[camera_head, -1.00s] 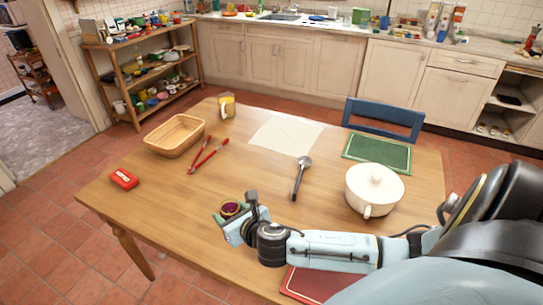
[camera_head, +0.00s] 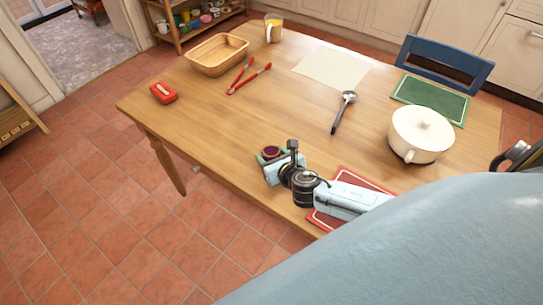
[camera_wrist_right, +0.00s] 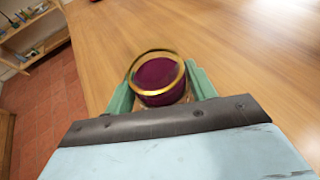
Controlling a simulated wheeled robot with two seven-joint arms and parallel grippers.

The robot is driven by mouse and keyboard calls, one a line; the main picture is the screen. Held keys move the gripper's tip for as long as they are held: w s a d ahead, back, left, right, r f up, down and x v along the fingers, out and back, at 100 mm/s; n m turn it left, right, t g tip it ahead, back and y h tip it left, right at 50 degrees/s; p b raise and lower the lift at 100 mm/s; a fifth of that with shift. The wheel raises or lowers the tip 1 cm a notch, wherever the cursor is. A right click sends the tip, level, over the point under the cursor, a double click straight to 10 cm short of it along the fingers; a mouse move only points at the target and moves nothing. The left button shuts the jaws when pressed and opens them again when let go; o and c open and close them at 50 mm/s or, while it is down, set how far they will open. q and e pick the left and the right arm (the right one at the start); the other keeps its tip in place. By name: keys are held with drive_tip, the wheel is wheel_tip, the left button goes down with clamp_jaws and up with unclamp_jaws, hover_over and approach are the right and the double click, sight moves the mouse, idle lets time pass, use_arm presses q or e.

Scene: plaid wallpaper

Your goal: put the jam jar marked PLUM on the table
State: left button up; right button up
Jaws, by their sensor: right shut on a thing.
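The jam jar (camera_head: 271,152) has a dark purple top with a gold rim. It also shows in the right wrist view (camera_wrist_right: 158,80), between the green fingers. No label can be read from here. My right gripper (camera_head: 269,158) is shut on the jar, near the front edge of the wooden table (camera_head: 225,130). In the right wrist view the tabletop lies behind and to the right of the jar; whether the jar touches it I cannot tell. My left gripper is not in view.
A red mat (camera_head: 325,221) lies under my right arm. Bare wood lies left of the jar.

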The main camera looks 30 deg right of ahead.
drive_tip(key=o, duration=0.7)
drive_tip(key=shift+f, duration=0.15)
drive_tip(key=o, duration=0.4)
drive_tip(key=shift+o, duration=0.2)
drive_tip(key=shift+r, duration=0.25)
drive_tip(key=p+v, duration=0.2)
drive_tip(key=v, duration=1)
drive_tip(key=shift+f, duration=0.1)
